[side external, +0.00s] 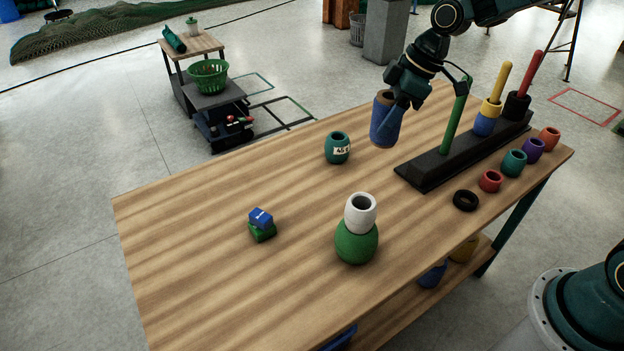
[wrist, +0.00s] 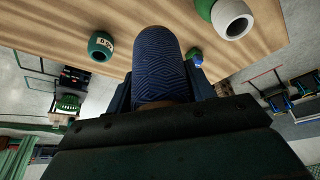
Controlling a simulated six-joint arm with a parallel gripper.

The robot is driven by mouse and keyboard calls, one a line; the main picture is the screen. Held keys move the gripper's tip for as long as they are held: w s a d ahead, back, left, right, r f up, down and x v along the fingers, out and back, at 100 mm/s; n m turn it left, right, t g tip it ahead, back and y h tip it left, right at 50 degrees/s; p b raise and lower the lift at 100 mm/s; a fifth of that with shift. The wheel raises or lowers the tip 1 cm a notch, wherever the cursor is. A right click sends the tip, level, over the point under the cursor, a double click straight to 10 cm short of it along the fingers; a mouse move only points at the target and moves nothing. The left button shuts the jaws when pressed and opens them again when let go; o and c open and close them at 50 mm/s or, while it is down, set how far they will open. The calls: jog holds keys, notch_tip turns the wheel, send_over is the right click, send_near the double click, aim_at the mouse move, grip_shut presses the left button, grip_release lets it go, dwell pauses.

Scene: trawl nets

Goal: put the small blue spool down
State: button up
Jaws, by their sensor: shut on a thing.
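A small blue spool (side external: 384,124) with a brown wooden end is held in the air above the table, left of the green peg. My gripper (side external: 398,110) is shut on it from the right side. In the wrist view the spool (wrist: 158,62) fills the middle, its ridged blue side pointing away from my gripper (wrist: 165,95). The spool is slightly tilted in the side view and touches nothing below it. The wooden table (side external: 215,215) lies under it. The far fingertip is partly hidden behind the spool.
A black rack (side external: 425,176) holds a green peg (side external: 455,118), a yellow peg and a red peg. A teal spool (side external: 337,148), a white spool (side external: 361,212) on a green one (side external: 356,244), and small blue and green blocks (side external: 261,219) stand on the table. The left part is clear.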

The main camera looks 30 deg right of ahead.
jog(key=shift+d, duration=0.15)
notch_tip(320, 180, down, 16)
dwell(0.7)
jog(key=shift+f, duration=0.1)
jog(key=shift+f, duration=1.85)
jog(key=shift+f, duration=0.15)
jog(key=o, duration=1)
